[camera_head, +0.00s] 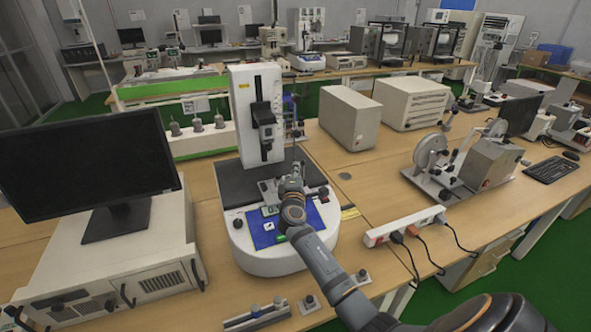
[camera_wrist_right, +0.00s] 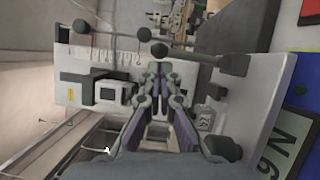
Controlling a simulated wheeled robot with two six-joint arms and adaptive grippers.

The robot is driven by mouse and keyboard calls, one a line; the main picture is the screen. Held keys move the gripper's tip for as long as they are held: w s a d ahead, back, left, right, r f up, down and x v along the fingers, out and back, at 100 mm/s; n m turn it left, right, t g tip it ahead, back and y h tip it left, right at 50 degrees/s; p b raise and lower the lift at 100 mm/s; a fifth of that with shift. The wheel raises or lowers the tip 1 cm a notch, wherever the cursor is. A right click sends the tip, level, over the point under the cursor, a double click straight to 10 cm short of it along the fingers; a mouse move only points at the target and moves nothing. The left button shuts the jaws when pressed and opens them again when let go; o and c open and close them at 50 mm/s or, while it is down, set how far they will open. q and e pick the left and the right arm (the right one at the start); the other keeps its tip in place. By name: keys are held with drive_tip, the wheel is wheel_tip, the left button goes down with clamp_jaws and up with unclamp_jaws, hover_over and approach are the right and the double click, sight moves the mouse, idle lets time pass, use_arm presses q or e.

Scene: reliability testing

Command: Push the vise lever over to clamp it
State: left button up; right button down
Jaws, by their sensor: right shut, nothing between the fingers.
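The small grey vise (camera_head: 268,188) sits on the base in front of the column, partly hidden by my right gripper (camera_head: 291,172). In the right wrist view, my right gripper (camera_wrist_right: 160,72) is shut and empty, its fingertips close below a dark round knob (camera_wrist_right: 160,50) on a thin rod. I cannot tell whether they touch, or which rod is the vise lever. My left gripper is out of view.
A monitor (camera_head: 85,165) on a white cabinet stands at the left. A power strip (camera_head: 403,226) with cables lies right of my right arm. Two beige boxes (camera_head: 349,117) (camera_head: 412,101) stand behind, and a metal device (camera_head: 487,163) stands at the right.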

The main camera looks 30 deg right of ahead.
drive_tip(key=shift+d+r, duration=0.1)
drive_tip(key=m+p, duration=0.1)
drive_tip(key=d+r+m+g+p, duration=0.1)
drive_tip(key=shift+s+d+m+y+p, duration=0.2)
drive_tip(key=shift+d+m+y+p, duration=0.1)
drive_tip(key=shift+m+y+p, duration=0.1)
drive_tip(key=d+m+y+p, duration=0.1)
drive_tip(key=m, duration=0.1)
drive_tip(key=d+f+m+g+y+p, duration=0.1)
drive_tip(key=d+m+p, duration=0.1)
drive_tip(key=s+d+m+y+p, duration=0.1)
drive_tip(key=m, duration=0.1)
drive_tip(key=shift+d+f, duration=0.25)
drive_tip(key=shift+d, duration=0.15)
drive_tip(key=shift+w+a, duration=0.1)
drive_tip(key=shift+a, duration=0.05)
drive_tip(key=shift+w+a+f, duration=0.1)
drive_tip(key=shift+a+f, duration=0.25)
drive_tip(key=shift+a, duration=0.3)
